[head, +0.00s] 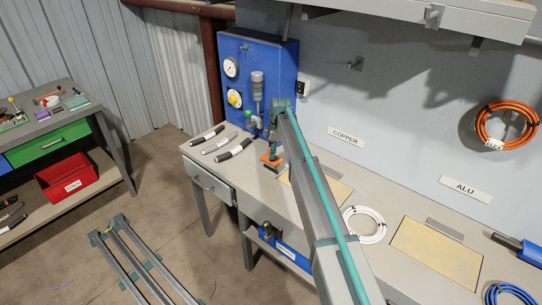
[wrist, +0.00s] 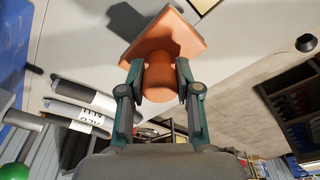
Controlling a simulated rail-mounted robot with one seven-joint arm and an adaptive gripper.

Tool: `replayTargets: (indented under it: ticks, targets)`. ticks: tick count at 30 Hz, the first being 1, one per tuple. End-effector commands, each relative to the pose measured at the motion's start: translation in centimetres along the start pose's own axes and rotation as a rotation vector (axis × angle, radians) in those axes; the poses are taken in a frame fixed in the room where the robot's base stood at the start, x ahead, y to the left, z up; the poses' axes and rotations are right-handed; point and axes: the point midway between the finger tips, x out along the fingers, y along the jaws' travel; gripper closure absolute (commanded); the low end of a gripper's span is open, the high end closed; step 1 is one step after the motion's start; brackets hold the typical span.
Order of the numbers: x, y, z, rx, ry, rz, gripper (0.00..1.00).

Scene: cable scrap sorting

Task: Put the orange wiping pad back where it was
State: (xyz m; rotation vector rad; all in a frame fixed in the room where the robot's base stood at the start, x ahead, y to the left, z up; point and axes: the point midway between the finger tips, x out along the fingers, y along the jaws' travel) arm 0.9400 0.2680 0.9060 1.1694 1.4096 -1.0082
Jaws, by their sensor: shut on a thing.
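The orange wiping pad has a flat square plate (wrist: 165,36) and a rounded grip (wrist: 160,82). My gripper (wrist: 158,76) is shut on that grip, one finger on each side, and the plate points away from the gripper. In the head view the pad (head: 271,161) is just over the left part of the workbench (head: 230,167), in front of the blue panel. My gripper (head: 270,137) is above it, partly hidden by my arm. A dark shadow lies beside the pad in the wrist view. I cannot tell whether the plate touches the bench.
Several labelled cable pieces (head: 216,143) lie left of the pad. The blue panel (head: 258,70) with gauges and a green knob (head: 249,114) stands behind. A tan mat (head: 325,190), a white cable coil (head: 364,225) and another tan mat (head: 436,252) are to the right.

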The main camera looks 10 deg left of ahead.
Motion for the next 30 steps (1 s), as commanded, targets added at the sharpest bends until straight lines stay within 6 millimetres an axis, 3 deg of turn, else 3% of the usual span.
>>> replayTargets:
  ticks: [8, 16, 28, 29, 30]
  targets:
    - [1.3, 1.3, 0.0, 0.000, 0.000, 0.001, 1.00]
    - [4.1, 1.2, 0.5, 0.000, 0.000, 0.000, 1.00]
    - [4.8, 1.2, 0.6, 0.000, 0.000, 0.001, 1.00]
    - [4.7, 1.2, 0.6, 0.000, 0.000, 0.001, 0.62]
    - [4.7, 1.2, 0.5, 0.000, 0.000, 0.001, 0.56]
